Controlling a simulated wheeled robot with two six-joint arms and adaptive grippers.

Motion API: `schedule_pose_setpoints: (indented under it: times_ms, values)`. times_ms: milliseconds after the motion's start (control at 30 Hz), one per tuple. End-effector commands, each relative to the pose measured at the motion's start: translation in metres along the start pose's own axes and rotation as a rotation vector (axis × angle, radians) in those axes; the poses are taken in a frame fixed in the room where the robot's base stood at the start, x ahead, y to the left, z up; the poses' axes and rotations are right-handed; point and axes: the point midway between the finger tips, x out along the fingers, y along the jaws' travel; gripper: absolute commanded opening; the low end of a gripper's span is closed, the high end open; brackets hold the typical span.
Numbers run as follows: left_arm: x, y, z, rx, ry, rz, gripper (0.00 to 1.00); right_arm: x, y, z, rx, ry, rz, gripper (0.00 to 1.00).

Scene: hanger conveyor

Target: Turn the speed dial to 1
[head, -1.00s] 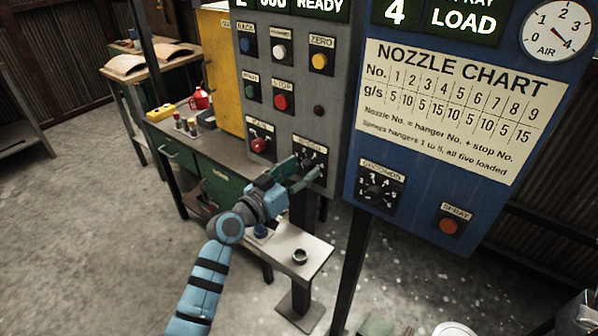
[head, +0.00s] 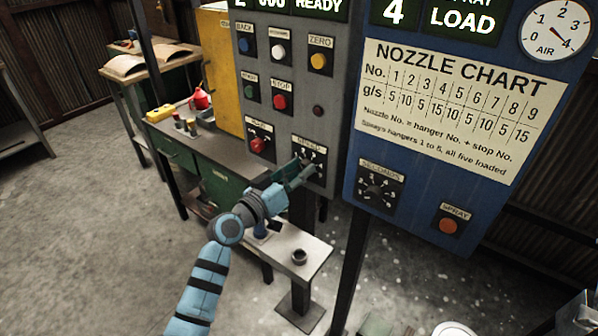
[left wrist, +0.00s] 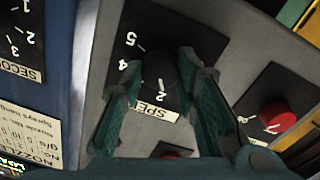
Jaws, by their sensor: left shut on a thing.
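The speed dial is a black knob on a black numbered plate (head: 317,152), low on the grey control panel. In the left wrist view the knob (left wrist: 159,68) shows upside down between my fingertips, with 5, 4 and 2 readable around it and the SPEED label partly covered. My left gripper (head: 304,170) reaches the dial from the lower left and is shut on the knob; its teal fingers also show in the left wrist view (left wrist: 162,78). I cannot tell which number the knob points at. My right gripper is not in view.
A red knob (head: 258,145) sits left of the dial, with several push buttons above. A blue panel (head: 352,190) with a seconds dial (head: 376,190) and an orange spray button (head: 449,226) stands at the right. A small metal stand (head: 312,262) is below my gripper.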

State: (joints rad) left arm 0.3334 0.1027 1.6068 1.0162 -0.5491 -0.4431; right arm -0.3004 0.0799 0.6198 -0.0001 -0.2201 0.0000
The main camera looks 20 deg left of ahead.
Motion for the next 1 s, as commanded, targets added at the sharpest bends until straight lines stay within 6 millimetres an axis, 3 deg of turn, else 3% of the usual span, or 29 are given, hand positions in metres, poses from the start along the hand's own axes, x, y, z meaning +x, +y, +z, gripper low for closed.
schedule_pose_setpoints:
  times_ms: [600, 1000]
  values:
    - [0.0001, -0.0002, 0.0004, -0.476, 0.024, 0.005, 0.01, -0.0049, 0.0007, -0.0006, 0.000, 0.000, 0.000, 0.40]
    - [0.0001, -0.0003, 0.0009, -0.592, 0.031, 0.006, 0.01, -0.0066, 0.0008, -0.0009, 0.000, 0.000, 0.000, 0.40]
